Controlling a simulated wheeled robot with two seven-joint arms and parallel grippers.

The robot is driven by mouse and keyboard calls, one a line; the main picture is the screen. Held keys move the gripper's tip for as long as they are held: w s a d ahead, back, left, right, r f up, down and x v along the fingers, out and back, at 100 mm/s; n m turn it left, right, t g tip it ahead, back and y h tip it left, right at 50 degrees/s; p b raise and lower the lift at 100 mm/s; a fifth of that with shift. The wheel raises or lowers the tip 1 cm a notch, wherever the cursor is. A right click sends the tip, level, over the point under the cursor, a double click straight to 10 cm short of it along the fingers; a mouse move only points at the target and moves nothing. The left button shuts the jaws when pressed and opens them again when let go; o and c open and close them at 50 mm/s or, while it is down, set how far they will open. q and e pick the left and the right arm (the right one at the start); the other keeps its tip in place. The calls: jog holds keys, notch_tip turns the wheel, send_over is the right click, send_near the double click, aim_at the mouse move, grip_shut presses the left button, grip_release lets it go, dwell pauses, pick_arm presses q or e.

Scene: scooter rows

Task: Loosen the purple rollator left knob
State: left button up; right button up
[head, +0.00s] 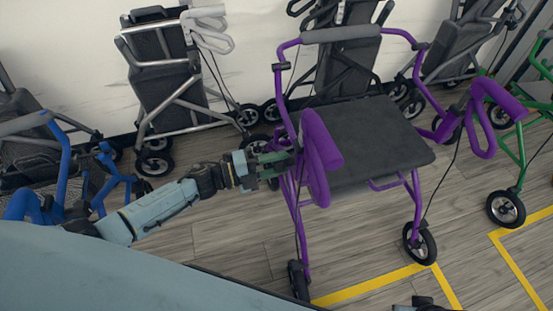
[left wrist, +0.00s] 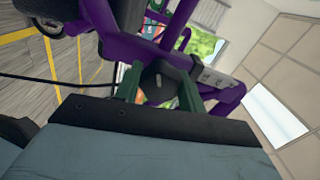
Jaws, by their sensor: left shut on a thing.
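The purple rollator (head: 377,184) stands in the middle of the head view, with a dark seat and purple handles. My left gripper (head: 279,164) reaches in from the left to the rollator's left side, by the upright below the backrest. In the left wrist view, a dark knob (left wrist: 160,76) sits between the two green fingers of my left gripper, against the purple frame (left wrist: 215,80). The fingers are shut on the knob. In the head view the knob is hidden by the gripper and frame. My right gripper is not clearly in view.
A blue rollator (head: 62,160) stands at the left, near my left arm. Grey rollators (head: 170,85) line the wall behind. A green rollator (head: 520,150) stands at the right. Yellow lines (head: 375,284) mark the wooden floor, which is open in front.

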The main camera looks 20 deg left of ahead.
pick_arm(q)
jog(key=n+p, duration=0.2)
jog(key=n, duration=0.3)
jog(key=shift+n, duration=0.3)
jog(key=shift+n+p, duration=0.5)
jog(key=shift+n, duration=1.6)
pick_arm(e)
jog(key=s+d+f, duration=0.2)
jog(key=d+f, duration=0.2)
jog(key=f, duration=0.3)
jog(key=shift+s+d+f+g+h, duration=0.15)
jog(key=shift+s+f+g+h, duration=0.05)
jog(key=shift+g+h, duration=0.1)
jog(key=shift+s+f, duration=0.1)
pick_arm(q)
jog(key=o, duration=1)
jog(key=shift+s+a, duration=0.2)
jog(key=shift+a, duration=0.05)
jog(key=p+v, duration=0.1)
jog(key=v, duration=1.2)
pick_arm(e)
jog(key=f, duration=0.1)
jog(key=s+f, duration=0.2)
jog(key=shift+s+d+f, duration=0.1)
jog(key=shift+d, duration=0.2)
